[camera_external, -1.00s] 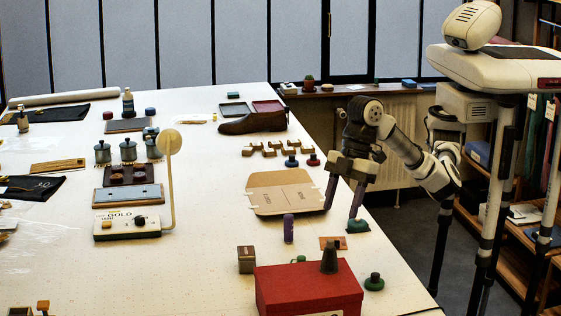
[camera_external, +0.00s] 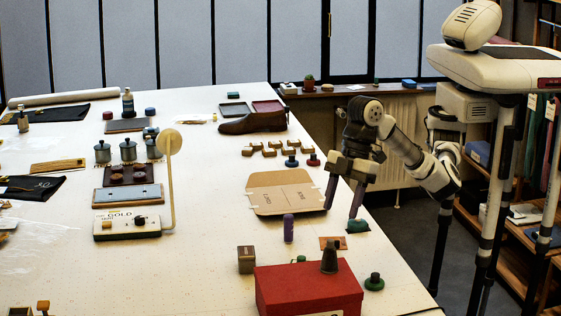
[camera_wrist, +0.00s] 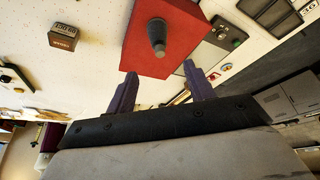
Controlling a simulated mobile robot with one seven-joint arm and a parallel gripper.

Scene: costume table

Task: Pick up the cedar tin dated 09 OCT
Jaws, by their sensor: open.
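A small brown box-shaped tin (camera_external: 246,260) stands on the white table just left of the red box. In the wrist view the same tin (camera_wrist: 65,37) is at the upper left; its top label appears upside down and seems to read 09 OCT. The lettering on its side is too small to read surely. My gripper (camera_external: 341,212) is open and empty above the table's right edge, well behind and to the right of the tin. Its two purple fingers also show in the wrist view (camera_wrist: 160,70), apart, with the tin off to their left.
The red box (camera_external: 308,287) with a dark cone-shaped piece (camera_external: 329,258) on top stands right of the tin. The table left of the tin is mostly clear.

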